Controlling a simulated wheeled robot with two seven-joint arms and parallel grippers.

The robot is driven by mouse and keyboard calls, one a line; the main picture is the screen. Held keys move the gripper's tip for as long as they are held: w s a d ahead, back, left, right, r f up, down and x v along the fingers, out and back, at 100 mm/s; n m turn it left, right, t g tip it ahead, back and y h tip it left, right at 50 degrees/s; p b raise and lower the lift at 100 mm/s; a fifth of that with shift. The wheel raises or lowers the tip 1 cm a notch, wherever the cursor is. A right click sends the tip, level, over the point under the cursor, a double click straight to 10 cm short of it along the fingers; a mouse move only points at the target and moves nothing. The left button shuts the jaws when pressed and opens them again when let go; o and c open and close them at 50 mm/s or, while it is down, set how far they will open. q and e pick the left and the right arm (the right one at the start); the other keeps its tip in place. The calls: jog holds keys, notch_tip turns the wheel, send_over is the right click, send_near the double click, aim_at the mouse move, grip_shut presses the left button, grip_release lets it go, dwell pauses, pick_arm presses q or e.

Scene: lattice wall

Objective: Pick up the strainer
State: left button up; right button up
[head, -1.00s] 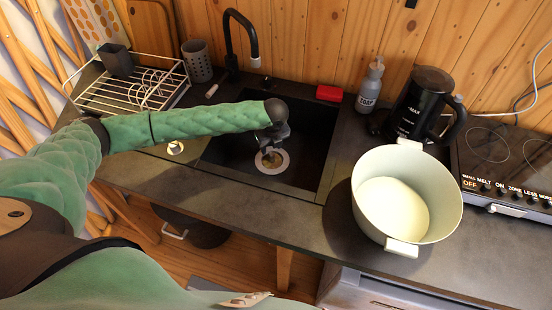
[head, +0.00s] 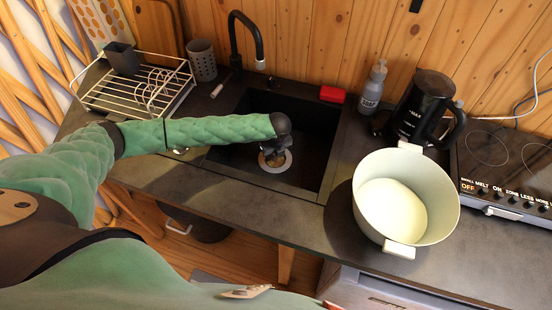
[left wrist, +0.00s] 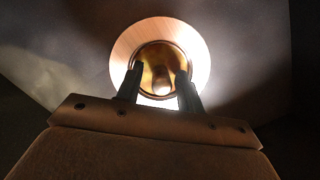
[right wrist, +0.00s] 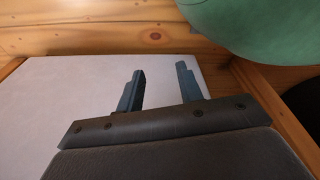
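The strainer (head: 286,167) is a pale round ring with a darker centre, down in the black sink. In the left wrist view the strainer (left wrist: 201,50) lies just ahead of the fingers, with a small bright knob in its amber middle. My left gripper (head: 272,157) points down over it and hides part of it in the head view. Its fingers (left wrist: 160,88) are apart, one on each side of the knob; I cannot tell whether they touch it. My right gripper (right wrist: 163,82) is open and empty, in front of a plain white surface.
The sink (head: 312,150) has a black faucet (head: 248,45) behind it. A dish rack (head: 130,90) stands left. A red sponge (head: 332,95), soap bottle (head: 372,88), kettle (head: 425,112) and large pale pot (head: 440,205) stand right. The front counter (head: 260,205) is clear.

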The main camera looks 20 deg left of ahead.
pick_arm(q)
jog(key=shift+d, duration=0.25)
grip_shut()
pick_arm(e)
jog(key=shift+w+d, duration=0.1)
jog(key=shift+d, duration=0.35)
pick_arm(q)
jog(key=shift+a+r, duration=0.1)
jog(key=shift+r, duration=0.05)
pick_arm(e)
jog(key=shift+a+f, duration=0.1)
